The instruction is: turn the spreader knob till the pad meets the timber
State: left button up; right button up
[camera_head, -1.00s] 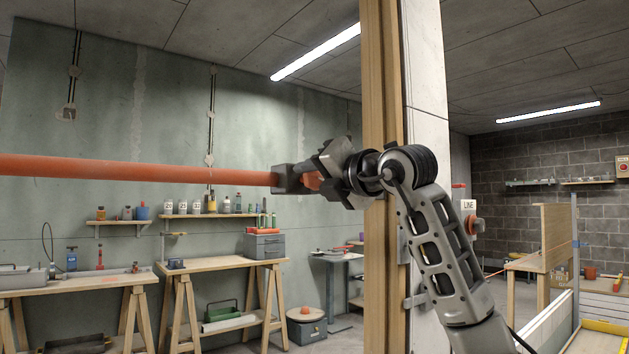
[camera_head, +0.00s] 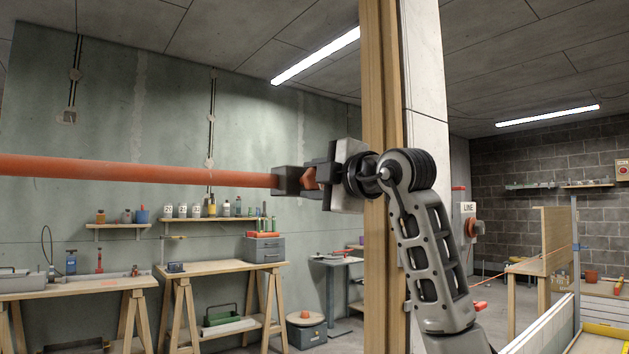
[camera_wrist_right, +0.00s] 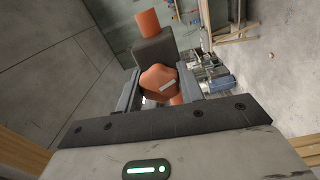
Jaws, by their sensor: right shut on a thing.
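An orange spreader tube (camera_head: 140,170) runs level from the left edge and ends in a dark grey block (camera_head: 287,181). Just right of the block is the orange spreader knob (camera_head: 308,179). My right gripper (camera_head: 311,182) is shut on the knob from the right. In the right wrist view the knob (camera_wrist_right: 158,82) has a pale mark and sits between the two fingers, with the block (camera_wrist_right: 154,48) beyond it. A tall timber post (camera_head: 374,90) stands behind my right wrist. I cannot make out the pad. My left gripper is not in view.
Trestle benches (camera_head: 225,267) with tools and a grey toolbox (camera_head: 263,249) stand along the wall below the tube. A concrete column (camera_head: 425,80) adjoins the timber. Open air lies around the tube.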

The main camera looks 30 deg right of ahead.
jog(key=shift+f+m, duration=0.1)
jog(key=shift+m, duration=0.7)
jog(key=o, duration=1)
jog(key=shift+s, duration=0.15)
